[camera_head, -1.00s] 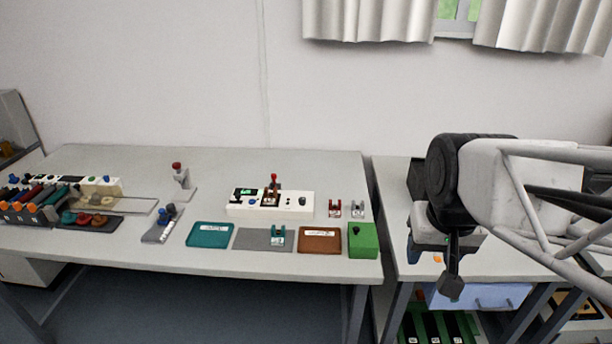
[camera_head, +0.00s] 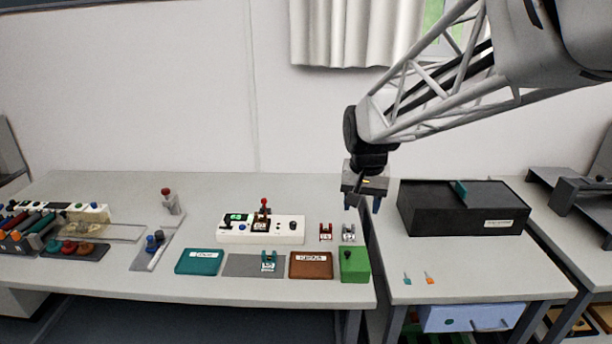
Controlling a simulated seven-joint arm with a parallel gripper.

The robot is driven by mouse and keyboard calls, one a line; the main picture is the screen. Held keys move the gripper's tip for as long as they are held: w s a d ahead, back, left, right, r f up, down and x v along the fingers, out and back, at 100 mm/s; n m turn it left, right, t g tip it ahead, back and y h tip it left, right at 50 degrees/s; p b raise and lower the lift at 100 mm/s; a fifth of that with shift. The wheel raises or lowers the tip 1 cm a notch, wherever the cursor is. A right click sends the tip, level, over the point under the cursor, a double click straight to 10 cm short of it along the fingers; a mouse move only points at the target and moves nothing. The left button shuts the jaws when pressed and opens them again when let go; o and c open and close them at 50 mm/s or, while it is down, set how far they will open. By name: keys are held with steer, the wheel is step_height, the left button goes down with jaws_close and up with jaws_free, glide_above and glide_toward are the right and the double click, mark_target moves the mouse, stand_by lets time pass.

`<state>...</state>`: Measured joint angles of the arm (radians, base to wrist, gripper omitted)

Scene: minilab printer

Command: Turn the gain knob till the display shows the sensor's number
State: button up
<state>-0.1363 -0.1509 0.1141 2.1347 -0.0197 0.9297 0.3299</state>
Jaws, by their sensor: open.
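A white instrument box (camera_head: 275,238) stands on the left table. A small green-lit display (camera_head: 237,217) is at its left end; its digits are too small to read for sure. A dark knob (camera_head: 292,226) is at its right end and a small blue knob (camera_head: 243,227) is below the display. I cannot tell which is the gain knob. A red-topped piece (camera_head: 263,203) stands upright at the box's middle, with a small number label too small to read. My gripper (camera_head: 362,204) is open and empty, pointing down right of the box and apart from it.
Small red (camera_head: 325,232) and grey (camera_head: 348,233) pieces stand right of the box. In front are a teal tray (camera_head: 198,263), a grey mat (camera_head: 240,265), a brown tray (camera_head: 310,267) and a green block (camera_head: 354,266). A black case (camera_head: 455,212) stands on the right table.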

steer(key=w+a+f+m, duration=0.1)
steer(key=w+a+f, duration=0.25)
steer(key=w, duration=0.35)
steer(key=w+a+f, duration=0.3)
steer(key=w+a, duration=0.1)
steer(key=w, duration=0.3)
steer(key=m+g, duration=0.1)
steer(key=g, duration=0.1)
glide_above(293, 223)
step_height(293, 223, down, 11)
steer(key=shift+s+a+f, duration=0.1)
steer(key=shift+f, duration=0.1)
steer(key=shift+a+f, duration=0.15)
steer(key=shift+f, duration=0.05)
steer(key=shift+f, duration=0.15)
steer(key=shift+f, duration=3.75)
steer(key=shift+c, duration=0.2)
steer(key=c, duration=0.9)
